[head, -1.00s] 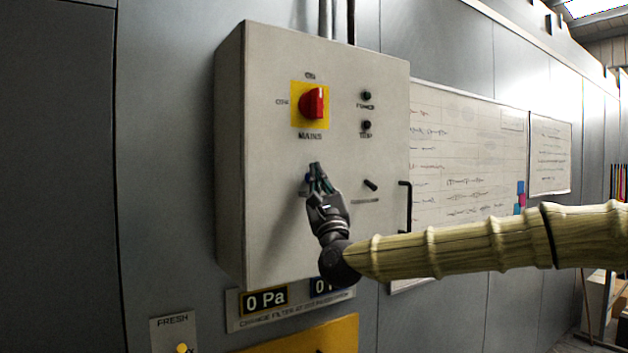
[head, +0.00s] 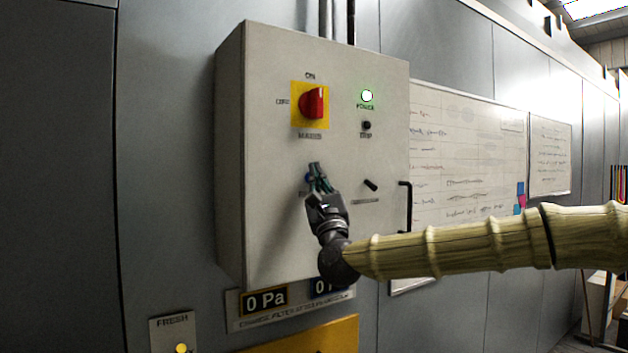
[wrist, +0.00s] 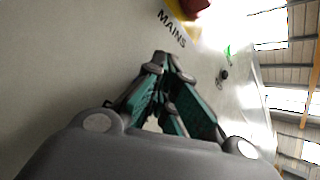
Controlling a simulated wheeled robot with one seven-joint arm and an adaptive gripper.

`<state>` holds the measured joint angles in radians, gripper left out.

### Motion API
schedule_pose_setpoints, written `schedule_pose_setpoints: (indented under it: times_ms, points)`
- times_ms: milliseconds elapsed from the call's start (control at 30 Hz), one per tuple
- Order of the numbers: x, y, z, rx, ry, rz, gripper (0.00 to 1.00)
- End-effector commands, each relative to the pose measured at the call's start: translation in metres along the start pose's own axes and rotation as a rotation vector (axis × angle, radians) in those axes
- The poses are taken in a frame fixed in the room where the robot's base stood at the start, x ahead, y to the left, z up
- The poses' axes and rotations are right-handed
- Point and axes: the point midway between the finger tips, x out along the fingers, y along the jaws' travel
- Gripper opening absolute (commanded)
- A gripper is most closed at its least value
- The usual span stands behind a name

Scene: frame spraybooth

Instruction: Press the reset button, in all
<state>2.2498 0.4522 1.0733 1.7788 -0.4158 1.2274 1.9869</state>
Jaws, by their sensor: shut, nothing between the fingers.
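The grey control box (head: 270,220) hangs on the wall in the head view. My gripper (head: 315,166) is shut and empty, its fingertips at the box face below the red MAINS switch (head: 312,103). A small patch of blue, probably the reset button (head: 307,178), shows just left of the fingers. The fingers cover most of it and its label, so I cannot tell whether they touch it. In the wrist view the closed fingertips (wrist: 167,63) point at the box face and the button is hidden. The POWER lamp (head: 367,96) is lit green; the TRIP lamp (head: 366,126) is dark.
A small black selector (head: 370,185) sits right of my gripper, and a black door handle (head: 405,205) stands out at the box's right edge. A pressure display (head: 265,301) reading 0 Pa is below. A whiteboard (head: 460,150) hangs to the right.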

Motion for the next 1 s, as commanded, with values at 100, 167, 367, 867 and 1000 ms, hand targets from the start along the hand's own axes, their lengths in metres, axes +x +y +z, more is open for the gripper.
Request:
schedule_pose_setpoints:
  times_ms: [100,167,367,867,1000]
  points:
    - [-0.005,-0.002,0.001,0.000,0.000,0.000,0.00]
    - [-0.007,-0.004,0.002,0.000,0.000,0.000,0.00]
    - [-0.011,-0.007,0.007,0.000,-0.001,0.000,0.00]
    - [-0.017,-0.011,0.010,0.001,0.000,-0.001,0.00]
    - [-0.025,-0.017,0.015,0.001,0.000,-0.002,0.00]
